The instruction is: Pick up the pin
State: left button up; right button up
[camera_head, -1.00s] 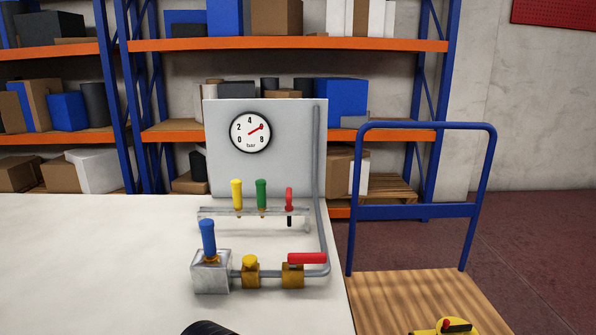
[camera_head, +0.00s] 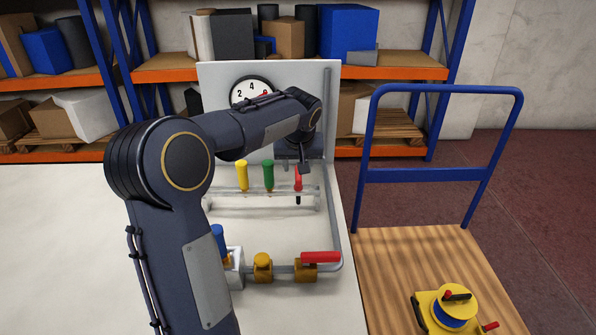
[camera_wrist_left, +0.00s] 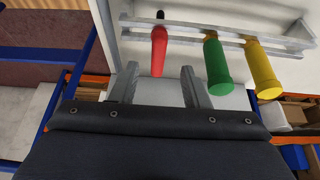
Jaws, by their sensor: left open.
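A red-handled pin (camera_head: 298,183) with a dark lower end hangs at the right end of a clear rack (camera_head: 225,203) on the white table. In the left wrist view the red pin (camera_wrist_left: 159,50) is upright in the picture, its handle end reaching between my fingertips. My left gripper (camera_wrist_left: 160,77) is open, one finger on each side of that end, with gaps showing. In the head view my left gripper (camera_head: 304,168) is partly hidden by its own wrist, at the top of the pin. My right gripper is not in view.
Yellow (camera_head: 242,175) and green (camera_head: 268,175) handled tools hang in the same rack, left of the pin. In front are a pipe with valves, a red lever (camera_head: 320,257) and a blue handle (camera_head: 218,238). A grey gauge panel (camera_head: 215,85) stands behind.

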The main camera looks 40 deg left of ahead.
aim_at(298, 177)
pick_arm(q)
jog(key=x, duration=0.7)
jog(key=shift+w+p, duration=0.1)
jog(key=shift+p, duration=0.2)
jog(key=shift+d, duration=0.1)
grip_shut()
